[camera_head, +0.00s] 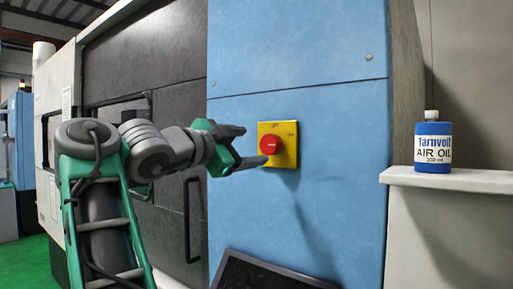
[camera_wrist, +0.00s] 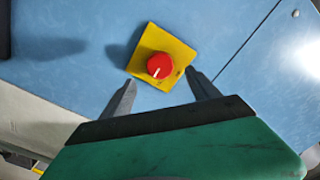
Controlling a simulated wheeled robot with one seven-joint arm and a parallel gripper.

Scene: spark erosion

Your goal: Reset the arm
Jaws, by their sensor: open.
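My gripper (camera_head: 250,146) is at the end of my green and grey arm, in front of a blue machine panel (camera_head: 300,45). Its two fingers are apart with nothing between them; they also show in the wrist view (camera_wrist: 162,92). A red rotary knob (camera_head: 270,145) on a yellow plate (camera_head: 286,158) is mounted on the panel just beyond the fingertips. In the wrist view the red knob (camera_wrist: 159,65) sits ahead of the gap between the fingers. Whether a fingertip touches the plate I cannot tell.
A blue and white bottle labelled air oil (camera_head: 433,147) stands on a pale ledge (camera_head: 450,178) at the right. Dark machine doors with a vertical handle (camera_head: 192,218) are behind my arm. A dark slanted screen (camera_head: 262,272) juts out below the panel.

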